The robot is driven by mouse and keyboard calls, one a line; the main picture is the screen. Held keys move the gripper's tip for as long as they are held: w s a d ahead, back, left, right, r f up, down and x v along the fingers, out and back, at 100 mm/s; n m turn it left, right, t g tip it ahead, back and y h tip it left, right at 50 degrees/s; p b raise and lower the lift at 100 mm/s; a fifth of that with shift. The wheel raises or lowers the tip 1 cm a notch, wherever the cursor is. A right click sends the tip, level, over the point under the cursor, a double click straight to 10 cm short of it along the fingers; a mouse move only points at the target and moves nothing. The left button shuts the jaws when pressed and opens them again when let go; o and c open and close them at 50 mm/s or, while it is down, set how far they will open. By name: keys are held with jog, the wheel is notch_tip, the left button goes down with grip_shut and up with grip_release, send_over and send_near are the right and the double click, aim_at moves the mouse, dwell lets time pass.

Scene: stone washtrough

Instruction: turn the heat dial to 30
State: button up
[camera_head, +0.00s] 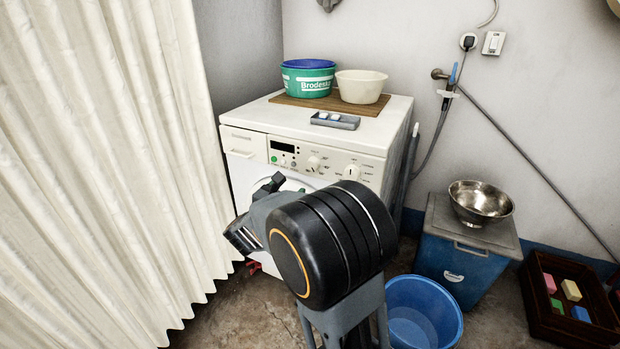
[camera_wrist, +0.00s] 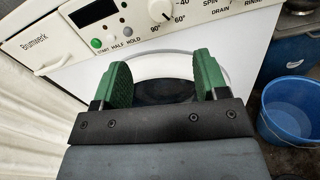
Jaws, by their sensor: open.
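The heat dial (camera_wrist: 161,9) is a white knob on the washing machine's front panel, cut off by the top edge of the wrist view. In the head view my arm hides part of the machine's front.
A second dial (camera_head: 351,172) sits right of the heat dial. A display (camera_wrist: 92,12) and small buttons (camera_wrist: 109,41) are to its left. A white curtain (camera_head: 100,150) hangs close on the left. A blue bucket (camera_head: 424,315) and blue box (camera_head: 462,255) stand right.

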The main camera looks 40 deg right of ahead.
aim_at(311, 167)
jog(key=b+x, duration=0.1)
jog(key=x, duration=1.2)
jog(key=shift+d, duration=0.1)
jog(key=c, duration=0.9)
